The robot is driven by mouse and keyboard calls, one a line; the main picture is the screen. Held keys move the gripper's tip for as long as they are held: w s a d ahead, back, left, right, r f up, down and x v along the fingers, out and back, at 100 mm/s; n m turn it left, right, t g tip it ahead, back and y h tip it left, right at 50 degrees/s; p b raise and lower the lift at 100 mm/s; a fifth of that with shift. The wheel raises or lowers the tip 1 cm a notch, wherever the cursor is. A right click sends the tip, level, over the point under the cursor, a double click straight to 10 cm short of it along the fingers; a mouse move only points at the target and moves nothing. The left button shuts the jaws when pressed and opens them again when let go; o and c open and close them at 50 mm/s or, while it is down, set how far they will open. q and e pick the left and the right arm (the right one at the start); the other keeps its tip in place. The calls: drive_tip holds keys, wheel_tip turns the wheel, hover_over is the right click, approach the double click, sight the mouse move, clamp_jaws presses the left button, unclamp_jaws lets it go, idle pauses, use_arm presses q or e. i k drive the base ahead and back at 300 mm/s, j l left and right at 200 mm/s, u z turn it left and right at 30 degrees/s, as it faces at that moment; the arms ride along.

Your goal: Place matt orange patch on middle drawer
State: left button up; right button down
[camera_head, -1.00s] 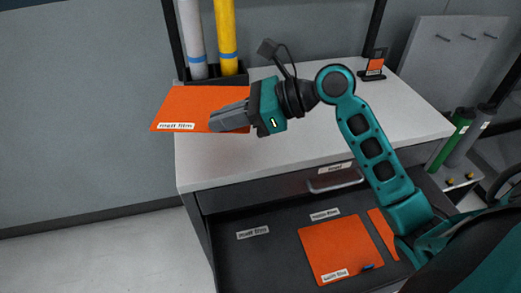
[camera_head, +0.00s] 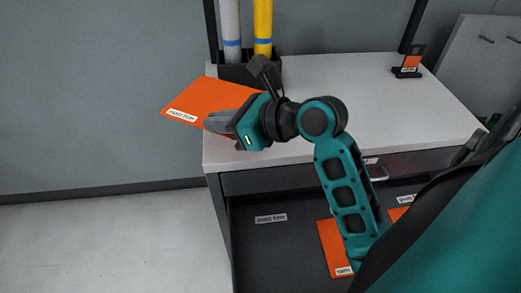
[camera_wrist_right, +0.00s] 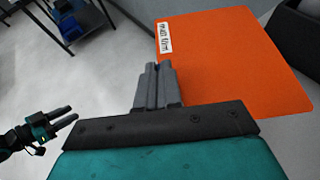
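The orange patch with a white "matt film" label (camera_head: 215,97) is held by my right gripper (camera_head: 212,124). It lies flat in the air past the left end of the worktop; it also shows in the right wrist view (camera_wrist_right: 235,60). The right gripper's fingers (camera_wrist_right: 156,85) are shut at the patch's edge. An open dark drawer (camera_head: 270,255) is below the worktop, under a closed drawer. My left gripper (camera_wrist_right: 72,115) shows only in the right wrist view, fingers apart and empty.
A black holder (camera_head: 248,73) with a white roll and a yellow roll (camera_head: 263,30) stands at the worktop's back left. A small stand with an orange sample (camera_head: 411,62) is at the back right. The worktop (camera_head: 350,90) is otherwise clear.

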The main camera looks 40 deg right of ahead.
sight(276, 256)
drive_tip(key=k+l+u, duration=0.2)
drive_tip(key=u, duration=0.3)
drive_tip(key=k+l+u, duration=0.15)
drive_tip(key=u, duration=0.3)
drive_tip(key=k+u, duration=0.35)
drive_tip(key=k, duration=0.9)
